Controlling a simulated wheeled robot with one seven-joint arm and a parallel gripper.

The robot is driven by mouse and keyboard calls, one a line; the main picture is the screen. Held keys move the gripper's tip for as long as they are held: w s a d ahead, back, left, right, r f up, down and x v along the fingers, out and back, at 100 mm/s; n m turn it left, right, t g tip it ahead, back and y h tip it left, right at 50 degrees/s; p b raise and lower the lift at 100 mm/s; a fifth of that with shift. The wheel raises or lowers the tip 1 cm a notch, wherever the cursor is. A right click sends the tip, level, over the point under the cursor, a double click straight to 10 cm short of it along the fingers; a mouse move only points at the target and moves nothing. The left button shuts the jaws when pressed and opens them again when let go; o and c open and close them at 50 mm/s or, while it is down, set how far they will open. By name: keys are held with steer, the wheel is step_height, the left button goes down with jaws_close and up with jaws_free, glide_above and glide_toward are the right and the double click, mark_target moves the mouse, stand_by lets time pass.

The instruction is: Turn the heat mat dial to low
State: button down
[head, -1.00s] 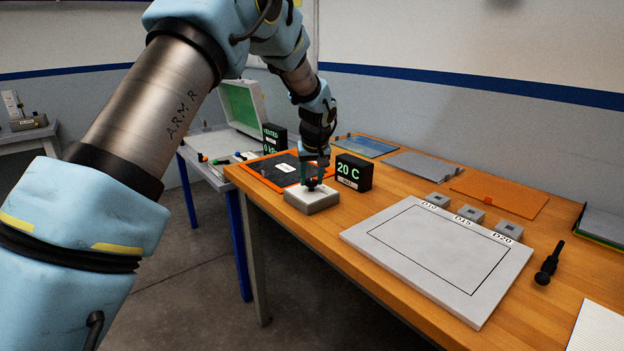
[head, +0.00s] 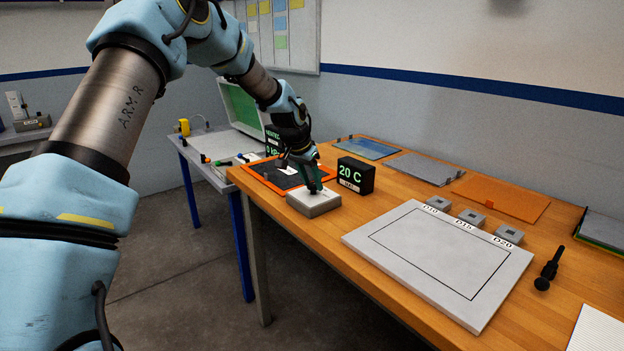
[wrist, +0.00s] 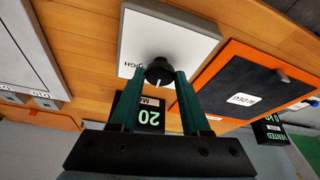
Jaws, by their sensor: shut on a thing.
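The dial is a black round knob (wrist: 158,70) with a white pointer mark, on a pale box (head: 313,203) at the table's left end. In the wrist view, the mark points toward the bottom of the picture. Part of a label ending in "GH" shows beside the knob; other lettering is hidden. My gripper (wrist: 160,77) has its teal fingers shut on the knob, one on each side. In the head view, my gripper (head: 312,187) leans over the box and hides most of the knob. The heat mat (head: 249,172), dark with an orange border, lies behind the box.
A black display (head: 355,175) reading "20 C" stands close to the right of the box. A pale board (head: 440,262) with a drawn outline, small grey blocks (head: 470,217) and a black tool (head: 549,268) lie further right. Bare wood lies between box and board.

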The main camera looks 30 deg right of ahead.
steer(key=shift+w+m, duration=0.1)
steer(key=shift+m, duration=0.5)
steer(key=shift+c, duration=1.9)
jaws_free()
steer(key=shift+r, duration=0.1)
steer(key=b+v, duration=0.2)
steer(key=v, duration=0.8)
steer(key=shift+a+r+b, duration=0.3)
steer(key=s+a+f+n+y, duration=0.1)
steer(key=s+a+f+n, duration=0.1)
steer(key=a, duration=0.6)
steer(key=s+a+f+n+y, duration=0.1)
steer(key=a+f+n, duration=0.15)
steer(key=a, duration=0.65)
steer(key=s+a+f+n+y, duration=0.1)
steer(key=s+a+n, duration=0.15)
steer(key=a, duration=0.55)
steer(key=s+a+f+n, duration=0.3)
steer(key=s+a+n, duration=0.3)
steer(key=s+a, duration=0.6)
steer(key=a, duration=0.3)
steer(key=shift+y, duration=0.4)
